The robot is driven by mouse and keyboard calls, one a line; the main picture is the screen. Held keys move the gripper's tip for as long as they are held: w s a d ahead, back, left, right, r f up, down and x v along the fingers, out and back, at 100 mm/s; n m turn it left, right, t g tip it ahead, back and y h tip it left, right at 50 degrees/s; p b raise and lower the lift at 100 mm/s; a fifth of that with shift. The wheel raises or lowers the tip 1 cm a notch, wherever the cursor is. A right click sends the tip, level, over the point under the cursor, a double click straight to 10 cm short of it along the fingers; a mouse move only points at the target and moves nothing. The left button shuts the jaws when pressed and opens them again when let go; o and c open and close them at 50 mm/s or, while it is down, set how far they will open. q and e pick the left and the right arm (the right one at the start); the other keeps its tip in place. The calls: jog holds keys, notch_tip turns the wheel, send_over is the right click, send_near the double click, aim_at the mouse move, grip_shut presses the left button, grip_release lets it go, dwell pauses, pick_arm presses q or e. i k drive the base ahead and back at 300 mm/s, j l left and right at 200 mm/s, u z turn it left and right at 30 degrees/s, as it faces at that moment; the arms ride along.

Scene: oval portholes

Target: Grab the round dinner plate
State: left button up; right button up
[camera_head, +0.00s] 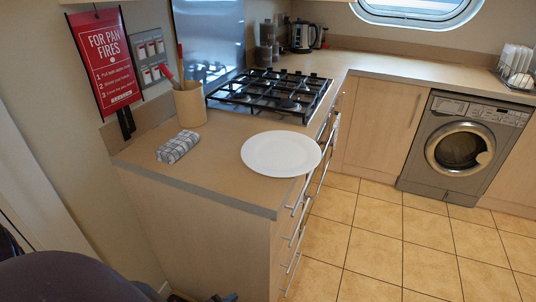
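The round white dinner plate (281,154) lies flat on the beige counter, near its right front edge and in front of the gas hob. It looks empty, and nothing touches or covers it. Dark parts at the bottom left of the head view look like my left arm. Small dark tips at the bottom edge (222,298) may be my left gripper, low beside the counter's front and well away from the plate. They are cut off, so their opening cannot be told. My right gripper is not in view.
A folded checked cloth (178,147) and a utensil crock (189,104) stand left of the plate. The black gas hob (270,92) is behind it. Drawer handles (297,224) stick out below the counter's right edge. The tiled floor (400,245) to the right is clear.

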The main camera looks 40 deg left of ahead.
aim_at(272, 153)
jog(key=i+l+u, duration=0.1)
jog(key=u, duration=0.25)
jog(key=l+u, duration=0.1)
jog(key=u, duration=0.25)
jog(key=i+l+u, duration=0.1)
jog(key=u, duration=0.25)
jog(key=i+l+u, duration=0.1)
jog(key=l+u, duration=0.15)
jog(key=l, duration=0.2)
jog(key=l+u, duration=0.25)
jog(key=l, duration=0.2)
jog(key=i+l+u, duration=0.2)
jog(key=l, duration=0.7)
jog(key=k+l+u, duration=0.1)
jog(key=l, duration=1.35)
